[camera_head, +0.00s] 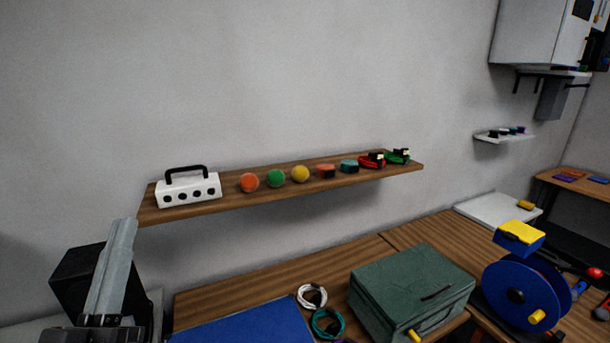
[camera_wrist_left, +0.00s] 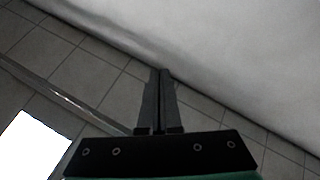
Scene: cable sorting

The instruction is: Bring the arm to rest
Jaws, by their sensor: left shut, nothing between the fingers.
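My left gripper (camera_head: 122,240) stands at the lower left of the head view, pointing up, with its fingers together and nothing between them. It is in front of the wall, just below the left end of the wooden shelf. In the left wrist view its two fingers (camera_wrist_left: 160,75) meet along a thin line, with only floor tiles and wall beyond. My right gripper is in neither view.
On the bench are a blue mat (camera_head: 245,325), cable coils (camera_head: 312,296), a green box (camera_head: 410,290) and a blue reel (camera_head: 520,295).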

